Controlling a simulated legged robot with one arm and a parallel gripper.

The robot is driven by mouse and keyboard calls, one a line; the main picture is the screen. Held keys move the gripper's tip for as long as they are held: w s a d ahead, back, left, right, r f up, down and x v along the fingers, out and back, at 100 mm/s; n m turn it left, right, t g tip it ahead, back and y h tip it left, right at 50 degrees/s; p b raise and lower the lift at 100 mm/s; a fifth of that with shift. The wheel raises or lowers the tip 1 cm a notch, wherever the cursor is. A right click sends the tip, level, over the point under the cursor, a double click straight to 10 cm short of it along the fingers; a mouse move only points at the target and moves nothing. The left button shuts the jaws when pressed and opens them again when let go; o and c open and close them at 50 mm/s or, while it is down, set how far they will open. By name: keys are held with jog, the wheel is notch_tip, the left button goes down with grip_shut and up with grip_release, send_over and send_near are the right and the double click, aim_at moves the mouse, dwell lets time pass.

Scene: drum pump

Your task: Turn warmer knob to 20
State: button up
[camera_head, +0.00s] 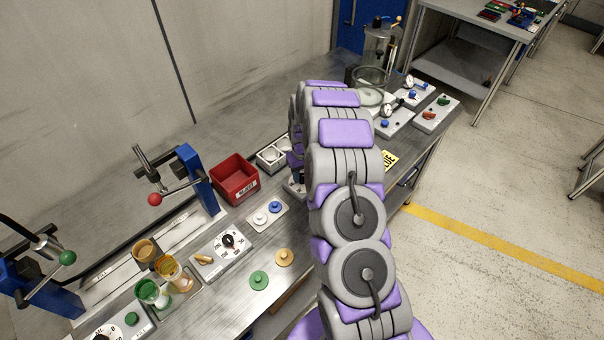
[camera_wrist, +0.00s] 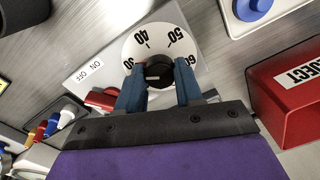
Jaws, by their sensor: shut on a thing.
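In the wrist view, a black knob (camera_wrist: 158,73) sits at the centre of a white round dial (camera_wrist: 152,41) with 40, 50 and 60 readable. The dial is on a grey panel (camera_wrist: 108,55) with ON/OFF marks. My gripper (camera_wrist: 159,80) has its two blue fingers on either side of the knob, shut on it. The fingers and knob hide the lower dial, and I cannot read a pointer setting.
A red switch (camera_wrist: 101,99) lies left of the fingers. A red REJECT bin (camera_wrist: 292,102) is close on the right, also in the head view (camera_head: 234,183). Another panel with a black dial (camera_head: 230,240) stands nearer on the bench, beside cups and coloured discs.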

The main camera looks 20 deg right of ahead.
aim_at(302, 174)
jog(key=n, duration=0.6)
jog(key=shift+w+r, duration=0.1)
jog(key=shift+w, duration=0.1)
jog(key=n, duration=0.6)
jog(key=shift+b, duration=0.35)
jog(key=o, duration=1)
jog(key=shift+s, duration=0.1)
jog(key=shift+o, duration=0.2)
notch_tip(302, 174, up, 17)
jog(key=p, duration=0.1)
jog(key=shift+w+p, duration=0.25)
jog(key=shift+p, duration=0.05)
jog(key=shift+d, duration=0.1)
